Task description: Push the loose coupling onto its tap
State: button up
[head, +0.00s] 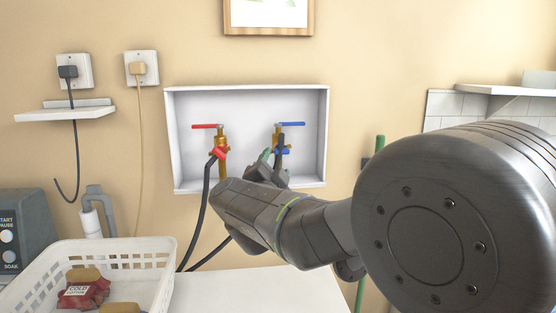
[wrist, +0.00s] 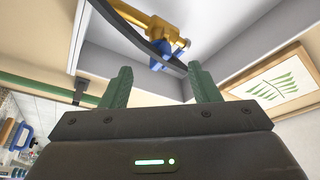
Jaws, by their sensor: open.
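In the head view, a brass tap with a blue lever (head: 290,124) stands at the right in a white wall box, with a blue coupling (head: 283,150) at its outlet, partly hidden by my gripper. A brass tap with a red lever (head: 206,126) stands at the left, with a red coupling (head: 220,152) and a dark hose. My gripper (head: 273,157) is at the blue tap. In the wrist view its green fingers (wrist: 159,75) are open with nothing gripped. The blue coupling (wrist: 163,59) shows beyond the gap, beside the brass tap (wrist: 146,22) and a dark hose. I cannot tell how far either coupling is seated.
The white wall box (head: 177,140) has side walls and a bottom lip around the taps. A white basket (head: 150,250) stands on the counter (head: 240,289) at the lower left. A green pole (head: 380,145) stands right of the box. A framed picture (head: 228,18) hangs above.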

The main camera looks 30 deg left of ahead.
aim_at(279, 154)
jog(key=v, duration=0.7)
jog(key=shift+s, duration=0.3)
jog(key=shift+w, duration=0.1)
jog(key=p+x, duration=0.1)
jog(key=x, duration=1.2)
jog(key=shift+w+a, duration=0.1)
jog(key=shift+w, duration=0.25)
jog(key=shift+s+d, duration=0.3)
jog(key=shift+s, duration=0.05)
jog(key=shift+a, duration=0.1)
